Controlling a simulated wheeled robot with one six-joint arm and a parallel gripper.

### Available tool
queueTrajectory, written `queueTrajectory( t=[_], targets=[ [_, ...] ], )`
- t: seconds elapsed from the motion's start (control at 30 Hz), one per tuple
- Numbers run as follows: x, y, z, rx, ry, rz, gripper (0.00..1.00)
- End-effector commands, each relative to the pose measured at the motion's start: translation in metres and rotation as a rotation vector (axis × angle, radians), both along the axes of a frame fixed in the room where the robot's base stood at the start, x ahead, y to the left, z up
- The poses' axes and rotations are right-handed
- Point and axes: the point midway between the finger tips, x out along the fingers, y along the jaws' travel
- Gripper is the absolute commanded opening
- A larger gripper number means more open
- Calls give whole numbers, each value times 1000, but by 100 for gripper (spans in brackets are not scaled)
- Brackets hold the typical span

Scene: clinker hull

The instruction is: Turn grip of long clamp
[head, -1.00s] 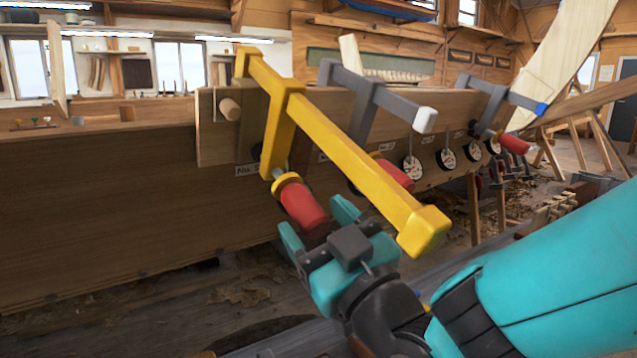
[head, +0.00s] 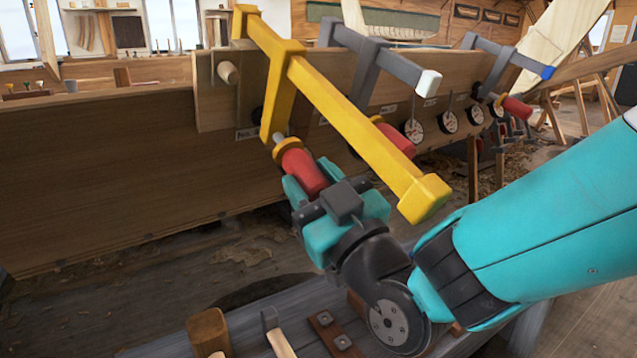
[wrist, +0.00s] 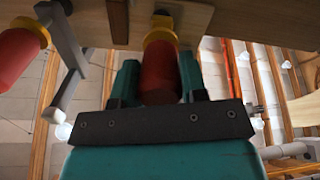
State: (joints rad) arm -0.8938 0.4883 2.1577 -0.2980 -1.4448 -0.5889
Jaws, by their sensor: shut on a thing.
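The long clamp (head: 345,115) is yellow and hangs on the plank edge of the hull, its bar reaching toward me. Its red grip (head: 303,171) sits below the plank under a yellow collar. My gripper (head: 308,187) is shut on the red grip from below, with a teal finger on each side. In the wrist view the red grip (wrist: 160,72) stands between the two fingers, its lower end near the gripper's dark palm. The face of the grip behind the near finger is hidden in the head view.
The yellow bar's end (head: 424,198) hangs just above my wrist. Grey clamps (head: 372,80) with red grips and several round dials (head: 414,131) line the plank to the right. A bench with a wooden mallet (head: 208,330) lies below my arm.

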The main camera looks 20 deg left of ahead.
Motion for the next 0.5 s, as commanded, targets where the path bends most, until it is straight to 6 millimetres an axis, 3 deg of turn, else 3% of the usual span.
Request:
queueTrajectory(
  t=[0.5],
  targets=[
    [-1,0,-3,148,209,125,16]
  ],
)
